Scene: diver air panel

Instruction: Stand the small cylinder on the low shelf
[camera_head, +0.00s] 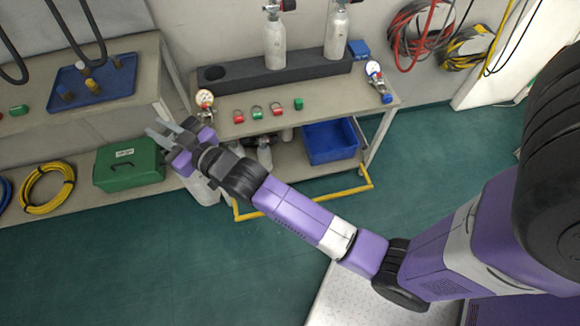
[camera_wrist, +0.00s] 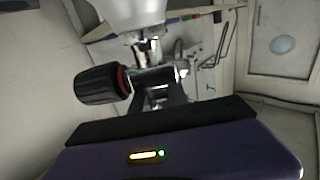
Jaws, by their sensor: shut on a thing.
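My gripper (camera_head: 158,128) is in front of the left side of the bench in the head view. A pale grey cylinder (camera_head: 203,188) shows below it, partly hidden by my gripper and wrist. In the wrist view the cylinder's body (camera_wrist: 132,12) fills the top edge, with its metal valve and black knob (camera_wrist: 102,84) close to my gripper. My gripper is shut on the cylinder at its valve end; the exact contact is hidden. The low shelf (camera_head: 300,172) is under the bench, behind a yellow rail (camera_head: 305,206), partly hidden by my arm.
Grey cylinders (camera_head: 265,155) and a blue bin (camera_head: 330,143) are on the low shelf. On the bench stand two cylinders in a black rack (camera_head: 285,76), with gauges and small red and green parts. A green case (camera_head: 130,165) is left. The green floor in front is clear.

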